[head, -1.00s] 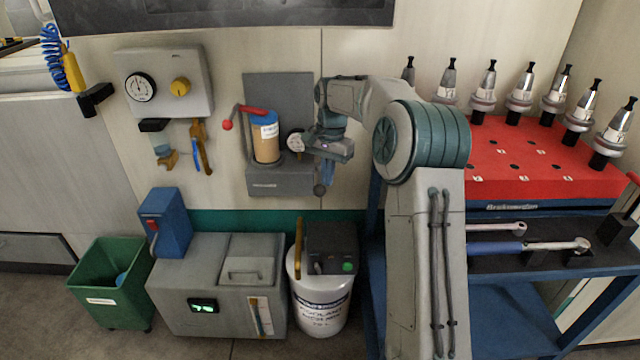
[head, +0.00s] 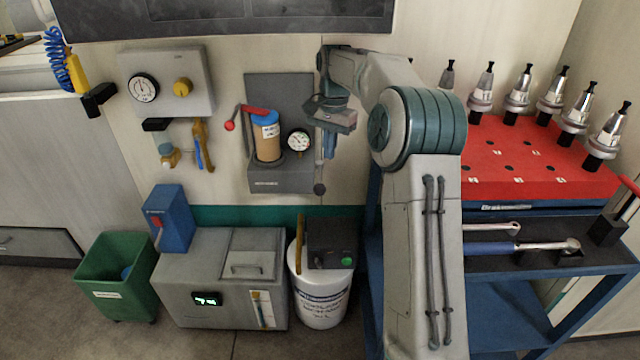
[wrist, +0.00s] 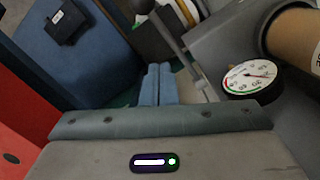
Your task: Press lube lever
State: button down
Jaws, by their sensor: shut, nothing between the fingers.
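The lubricator is a grey wall unit (head: 284,180) with a brown reservoir (head: 267,145) under a blue cap and a round gauge (head: 298,140). A lever with a red ball (head: 229,125) sticks out at its left, beside a red bar near the cap. A grey rod with a dark knob (head: 320,188) hangs at its right edge; a rod (wrist: 168,35) also shows in the wrist view. I cannot tell for certain which is the lube lever. My gripper (head: 329,156) is shut and empty, pointing down right of the gauge, above the dark knob. Its blue fingers (wrist: 158,70) touch nothing visible.
A blue cart (head: 590,270) with a red tool-holder top (head: 500,160) stands close on the right. Below are a white drum (head: 322,297), a grey box unit (head: 190,270) and a green bin (head: 110,265). A regulator panel (head: 200,95) hangs at the left.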

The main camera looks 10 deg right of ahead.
dwell(0.6)
jog(key=s+a+r+n, duration=0.1)
jog(key=s, duration=0.1)
jog(key=s+a+r+n+h+p, duration=0.1)
jog(key=s, duration=0.1)
jog(key=s+r+n+t+p, duration=0.1)
jog(key=s, duration=0.2)
jog(key=shift+a+h, duration=0.3)
jog(key=shift+a, duration=0.1)
jog(key=shift+a+r+n+t+h+p, duration=0.4)
jog(key=shift+r+n+t+h+p, duration=0.15)
jog(key=shift+t+p, duration=0.4)
jog(key=a+r+n+t+p, duration=0.2)
jog(key=p, duration=0.1)
jog(key=a+r+n+t+h+p, duration=0.1)
jog(key=shift+w+a+r+t, duration=0.1)
jog(key=shift+w+r+t, duration=0.1)
jog(key=shift+w+t, duration=0.05)
